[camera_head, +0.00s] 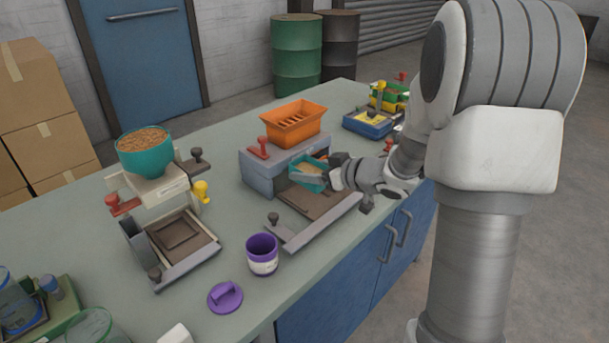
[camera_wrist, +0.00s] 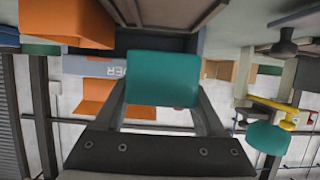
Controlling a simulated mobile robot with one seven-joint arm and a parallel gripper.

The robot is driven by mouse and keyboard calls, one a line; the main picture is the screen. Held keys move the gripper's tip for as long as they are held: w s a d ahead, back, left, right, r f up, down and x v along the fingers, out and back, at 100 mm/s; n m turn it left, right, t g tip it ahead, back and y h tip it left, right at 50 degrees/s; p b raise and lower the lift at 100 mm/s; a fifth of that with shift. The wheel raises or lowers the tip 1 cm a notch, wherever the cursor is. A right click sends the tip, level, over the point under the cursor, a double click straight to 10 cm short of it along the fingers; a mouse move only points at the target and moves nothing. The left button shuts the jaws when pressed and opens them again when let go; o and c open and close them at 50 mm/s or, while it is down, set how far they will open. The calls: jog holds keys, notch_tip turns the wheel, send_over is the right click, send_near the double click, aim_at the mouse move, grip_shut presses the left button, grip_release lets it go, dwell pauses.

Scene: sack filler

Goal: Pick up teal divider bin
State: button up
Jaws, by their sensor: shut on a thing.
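The teal divider bin (camera_head: 304,165) is in the middle of the head view, at the front of the grey machine with the orange hopper. Something tan shows inside it. My gripper (camera_head: 320,180) reaches it from the right and is shut on it. In the wrist view, the bin (camera_wrist: 163,78) shows as a plain teal face between my two fingers. The fingers partly hide the bin in the head view, and I cannot tell whether its base touches the machine's brown platform (camera_head: 318,199).
An orange hopper (camera_head: 292,124) stands on the grey machine (camera_head: 262,177). To its left is another station with a teal bowl (camera_head: 146,158) of grain. A purple cup (camera_head: 262,255) and purple lid (camera_head: 225,297) are in front. A blue bin (camera_head: 367,125) stands at the back right.

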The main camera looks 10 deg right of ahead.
jog(key=s+d+r+p, duration=0.3)
jog(key=s+d+r, duration=0.2)
jog(key=d, duration=0.4)
jog(key=shift+r, duration=0.5)
jog(key=shift+a, duration=0.1)
